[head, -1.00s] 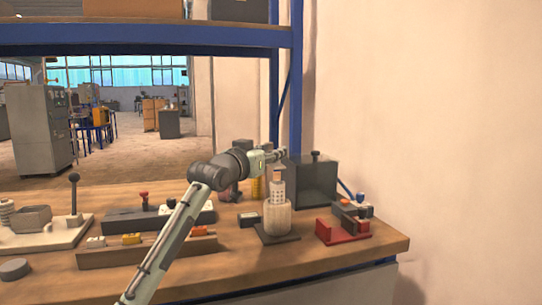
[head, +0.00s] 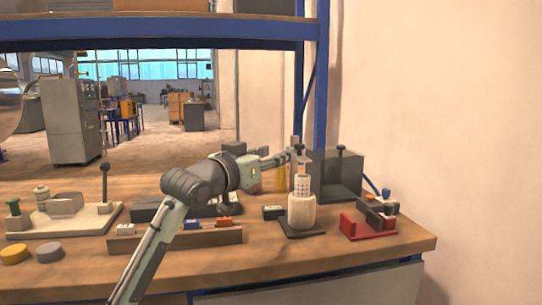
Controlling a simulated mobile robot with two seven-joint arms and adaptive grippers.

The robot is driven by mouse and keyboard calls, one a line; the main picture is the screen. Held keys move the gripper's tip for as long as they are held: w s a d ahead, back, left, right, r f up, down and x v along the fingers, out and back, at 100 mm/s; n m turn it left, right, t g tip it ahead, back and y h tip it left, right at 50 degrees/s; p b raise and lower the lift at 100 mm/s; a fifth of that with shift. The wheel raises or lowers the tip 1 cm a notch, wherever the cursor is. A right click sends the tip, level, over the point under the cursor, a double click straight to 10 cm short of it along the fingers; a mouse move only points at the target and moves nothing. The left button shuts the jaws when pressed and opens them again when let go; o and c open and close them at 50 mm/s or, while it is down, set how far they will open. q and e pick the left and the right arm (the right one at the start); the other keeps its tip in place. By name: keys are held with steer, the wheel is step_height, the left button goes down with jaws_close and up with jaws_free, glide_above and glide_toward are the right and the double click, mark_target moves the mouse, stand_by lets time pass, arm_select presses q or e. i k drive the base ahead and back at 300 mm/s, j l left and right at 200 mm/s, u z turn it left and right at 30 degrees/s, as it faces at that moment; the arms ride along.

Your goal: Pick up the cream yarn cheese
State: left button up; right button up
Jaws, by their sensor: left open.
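The cream yarn cheese (head: 302,214) is a pale, rounded cylinder standing upright on a dark square base on the bench. A light perforated tube (head: 302,184) with a dark knob on top rises from its middle. My left gripper (head: 287,157) is open and empty. In the picture its fingers are above and slightly left of the cheese, beside the top of the tube. They look apart from it, but I cannot tell the exact depth. My right gripper is not in view.
A dark grey box (head: 338,178) stands behind the cheese. A red holder (head: 366,226) with dark blocks is to its right, a small black block (head: 273,212) to its left. A wooden rack (head: 175,242) and a lever fixture (head: 70,221) lie further left. The bench front is clear.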

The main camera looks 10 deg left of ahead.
mark_target(300, 211)
steer(key=k+j, duration=0.7)
steer(key=k, duration=0.2)
